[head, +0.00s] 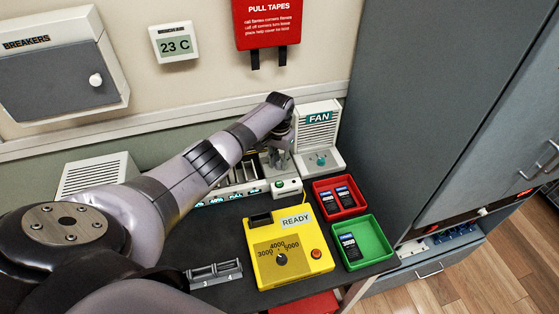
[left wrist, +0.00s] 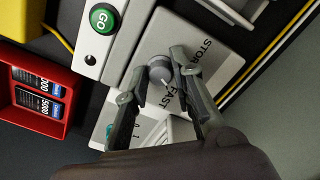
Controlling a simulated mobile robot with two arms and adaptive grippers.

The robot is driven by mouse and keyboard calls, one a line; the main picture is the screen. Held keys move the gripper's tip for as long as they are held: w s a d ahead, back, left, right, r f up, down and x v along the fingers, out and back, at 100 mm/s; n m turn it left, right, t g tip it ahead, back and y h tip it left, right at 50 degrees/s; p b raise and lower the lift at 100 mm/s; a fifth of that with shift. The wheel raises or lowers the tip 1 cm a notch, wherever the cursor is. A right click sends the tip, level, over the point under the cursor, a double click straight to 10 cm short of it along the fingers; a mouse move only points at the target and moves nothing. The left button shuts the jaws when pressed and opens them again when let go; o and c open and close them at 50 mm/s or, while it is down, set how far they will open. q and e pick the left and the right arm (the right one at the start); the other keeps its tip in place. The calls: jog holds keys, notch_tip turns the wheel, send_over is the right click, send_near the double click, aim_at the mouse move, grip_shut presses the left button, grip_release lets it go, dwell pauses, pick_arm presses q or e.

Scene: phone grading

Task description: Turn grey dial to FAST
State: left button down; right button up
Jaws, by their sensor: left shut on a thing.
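In the left wrist view the grey dial (left wrist: 158,74) sits on a light panel, with the printed words FAST and STOR… beside it. STOR… is partly covered by a finger. My left gripper (left wrist: 161,66) has one finger on each side of the dial and is shut on it. A small light mark shows on the dial's side towards FAST, but its exact setting is hard to read. In the head view my left gripper (head: 284,150) reaches down at the back of the bench, left of the fan, and the dial is hidden there. My right gripper is not in view.
The white fan (head: 318,120) with a teal knob stands close by. A green GO button (left wrist: 103,18) is near the dial. A yellow READY box (head: 272,225), a red tray (head: 350,209) and a green tray (head: 384,247) stand in front. A grey cabinet is at right.

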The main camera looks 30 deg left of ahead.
aim_at(279, 163)
pick_arm(q)
jog(key=shift+m, duration=1.8)
jog(key=c, duration=1.3)
grip_release()
jog(key=shift+c, duration=0.2)
notch_tip(279, 163, up, 12)
